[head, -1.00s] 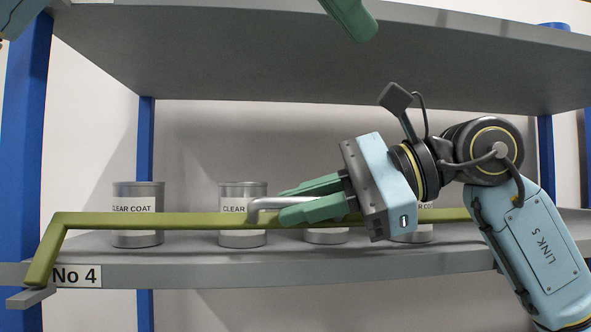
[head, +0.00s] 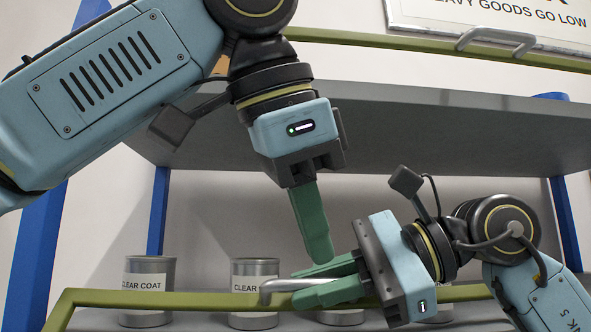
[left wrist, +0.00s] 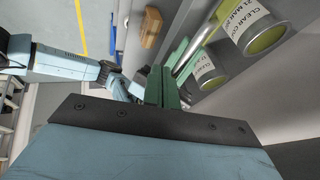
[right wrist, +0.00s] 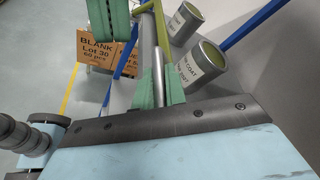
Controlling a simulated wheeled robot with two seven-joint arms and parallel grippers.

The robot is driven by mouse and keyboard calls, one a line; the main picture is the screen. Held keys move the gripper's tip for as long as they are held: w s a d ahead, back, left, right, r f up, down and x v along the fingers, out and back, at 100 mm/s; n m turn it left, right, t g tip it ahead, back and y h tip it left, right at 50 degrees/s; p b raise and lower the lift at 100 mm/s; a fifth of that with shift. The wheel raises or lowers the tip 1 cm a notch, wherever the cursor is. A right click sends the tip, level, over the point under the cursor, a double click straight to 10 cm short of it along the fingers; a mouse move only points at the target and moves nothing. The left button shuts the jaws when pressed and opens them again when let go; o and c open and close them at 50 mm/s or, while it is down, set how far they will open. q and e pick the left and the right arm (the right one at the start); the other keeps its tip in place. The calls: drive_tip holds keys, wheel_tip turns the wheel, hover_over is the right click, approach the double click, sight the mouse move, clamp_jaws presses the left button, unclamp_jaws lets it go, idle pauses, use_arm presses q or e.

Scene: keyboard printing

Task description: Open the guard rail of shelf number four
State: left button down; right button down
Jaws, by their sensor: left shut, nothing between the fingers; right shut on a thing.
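The olive guard rail (head: 190,299) runs across the front of the lower shelf, before the cans. Its grey handle (head: 283,286) is a bent bar near the rail's middle. My right gripper (head: 297,288) is shut on this handle, with a green finger on either side; the handle also shows between the fingers in the right wrist view (right wrist: 158,68). My left gripper (head: 320,256) is shut and empty, pointing down just above the right gripper's fingers. Its closed fingers show in the left wrist view (left wrist: 160,86). The shelf number label is out of view.
Several clear coat cans (head: 150,278) stand behind the rail. A grey upper shelf (head: 430,135) overhangs, with its own olive rail (head: 380,42) and handle (head: 497,40). Blue posts (head: 158,212) flank the shelves. Cardboard boxes (right wrist: 98,60) show beyond the rack.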

use_arm(q)
drive_tip(key=shift+w+f, duration=0.35)
drive_tip(key=shift+w, duration=0.3)
drive_tip(key=shift+w+f, duration=0.4)
drive_tip(key=shift+w, duration=0.25)
drive_tip(key=shift+w+f, duration=0.35)
drive_tip(key=shift+w, duration=0.3)
